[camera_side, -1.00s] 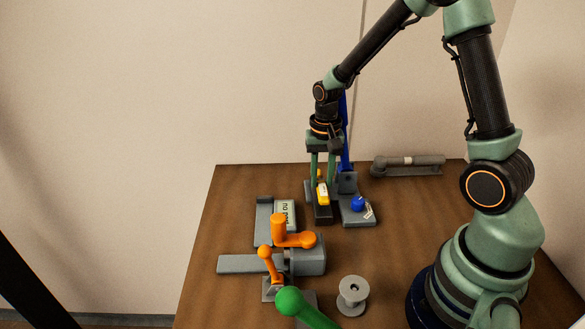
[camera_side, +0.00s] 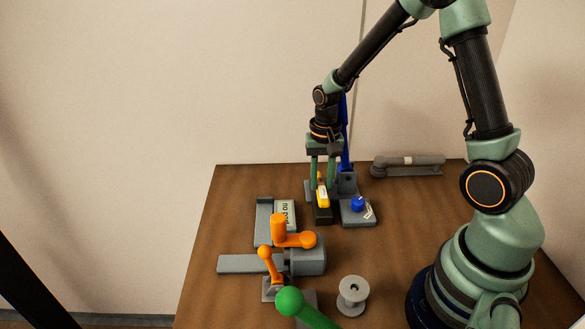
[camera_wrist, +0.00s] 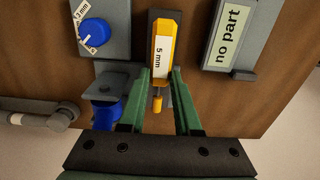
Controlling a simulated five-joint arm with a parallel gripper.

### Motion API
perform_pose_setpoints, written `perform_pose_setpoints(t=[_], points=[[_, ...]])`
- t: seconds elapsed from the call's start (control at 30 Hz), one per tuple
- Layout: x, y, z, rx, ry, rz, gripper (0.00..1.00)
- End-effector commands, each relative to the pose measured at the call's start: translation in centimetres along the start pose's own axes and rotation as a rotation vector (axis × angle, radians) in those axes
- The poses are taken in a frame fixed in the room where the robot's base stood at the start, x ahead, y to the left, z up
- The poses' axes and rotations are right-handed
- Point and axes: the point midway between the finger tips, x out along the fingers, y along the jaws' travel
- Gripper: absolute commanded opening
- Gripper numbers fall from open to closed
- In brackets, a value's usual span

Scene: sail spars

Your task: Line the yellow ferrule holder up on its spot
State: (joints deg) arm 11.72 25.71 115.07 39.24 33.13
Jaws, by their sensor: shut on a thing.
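The yellow ferrule holder (camera_side: 322,197) has a white label reading "5 mm" that shows in the wrist view (camera_wrist: 162,50). It lies on a dark narrow block (camera_side: 323,216), whose end also shows beyond the holder in the wrist view (camera_wrist: 162,13). My gripper (camera_side: 322,178) points down from above with its green fingers shut on the holder. In the wrist view the fingertips (camera_wrist: 161,74) lie on either side of the holder's near end, where a small yellow knob sticks out. The spot for the holder is not clearly distinguishable.
A grey block with a blue knob (camera_side: 358,203) stands close on the right. A tall blue part (camera_side: 345,150) rises behind. A grey holder labelled "no part" (camera_side: 286,213) is on the left. Orange clamp handles (camera_side: 293,238), a green-knobbed lever (camera_side: 290,301) and a grey spool (camera_side: 352,294) are nearer.

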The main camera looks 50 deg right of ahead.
Motion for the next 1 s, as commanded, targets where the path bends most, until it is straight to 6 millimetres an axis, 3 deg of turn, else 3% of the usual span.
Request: perform_pose_setpoints(t=[0.77, 0.8, 0.83, 0.87, 1.0], points=[[1.6, 0.0, 0.0, 0.0, -0.001, 0.0, 0.0], [1.6, 0.0, 0.0, 0.0, -0.001, 0.0, 0.47], [1.5, 0.0, 0.0, 0.0, -0.001, 0.0, 0.58], [1.5, 0.0, 0.0, 0.0, 0.0, 0.0, 0.67], [1.5, 0.0, 0.0, 0.0, 0.0, 0.0, 0.67]])
